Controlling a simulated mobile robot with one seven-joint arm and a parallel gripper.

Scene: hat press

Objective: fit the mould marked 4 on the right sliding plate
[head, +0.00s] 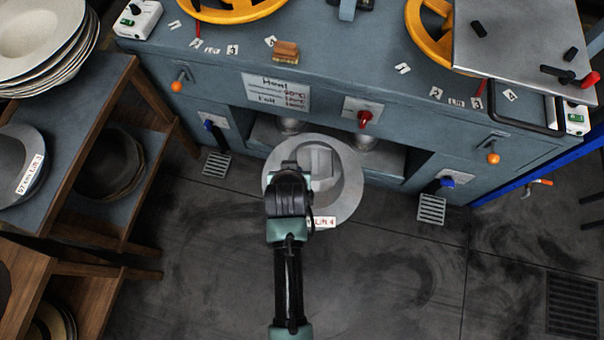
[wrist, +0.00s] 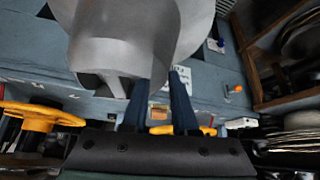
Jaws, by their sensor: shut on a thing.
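A round grey metal mould (head: 347,190) with a broad flange and a raised hollow middle hangs in front of the press; its label reads 4 at the end. My gripper (head: 290,172) is shut on it at its left part, over the floor. In the wrist view the mould (wrist: 120,60) fills the upper left, with my gripper's two blue fingers (wrist: 162,100) at its wall. The grip contact is partly hidden by my wrist. A bare grey metal plate (head: 515,35), seemingly the right sliding plate, lies at the upper right with several black knobs or handles on it.
The blue-grey press bench (head: 330,75) spans the back, with yellow handwheels (head: 430,40), a red knob (head: 365,117) and orange-tipped levers. A wooden rack (head: 150,80) with stacked moulds stands at the left. The dark floor (head: 400,280) at the lower right is clear.

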